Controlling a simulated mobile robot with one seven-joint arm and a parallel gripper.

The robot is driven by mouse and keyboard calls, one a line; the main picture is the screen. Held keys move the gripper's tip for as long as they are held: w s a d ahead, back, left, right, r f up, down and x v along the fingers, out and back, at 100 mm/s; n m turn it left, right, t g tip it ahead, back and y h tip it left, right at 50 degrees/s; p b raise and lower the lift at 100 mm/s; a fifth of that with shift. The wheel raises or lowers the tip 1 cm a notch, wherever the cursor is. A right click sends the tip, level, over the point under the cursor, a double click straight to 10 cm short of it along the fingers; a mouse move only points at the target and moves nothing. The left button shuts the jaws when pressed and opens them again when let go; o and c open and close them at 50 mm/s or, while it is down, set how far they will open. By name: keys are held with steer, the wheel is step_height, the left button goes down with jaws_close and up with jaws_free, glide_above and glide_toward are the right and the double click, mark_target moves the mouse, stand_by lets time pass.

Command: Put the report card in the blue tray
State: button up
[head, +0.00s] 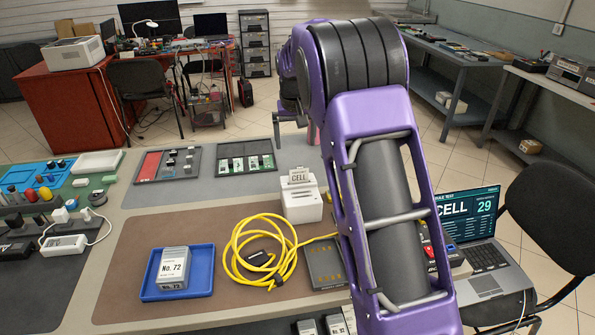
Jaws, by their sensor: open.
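A small card marked "CELL" (299,175) stands upright in the top of a small white box-shaped device (302,207), near the middle of the table; I take it to be the report card. The blue tray (207,283) lies on the brown mat to the left of it. A grey-white block labelled "No. 72" (173,266) sits in the tray. My gripper (293,142) shows only partly, small and beyond my purple arm. Its fingers point down, apart and empty, above and beyond the card.
A coiled yellow hose (262,251) lies between the tray and a dark flat panel (325,263). A laptop (478,238) showing "CELL 29" stands at right. Two parts trays (168,163) (246,157) lie at the back. My arm hides part of the table's right side.

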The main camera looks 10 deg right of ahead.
step_height(320, 180, up, 5)
steer(key=d+g, duration=0.1)
steer(key=g, duration=0.1)
glide_above(299, 175)
step_height(299, 175, down, 12)
steer(key=shift+n+y, duration=0.3)
steer(key=shift+f, duration=2.65)
steer(key=shift+r, duration=0.1)
steer(key=c, duration=1.4)
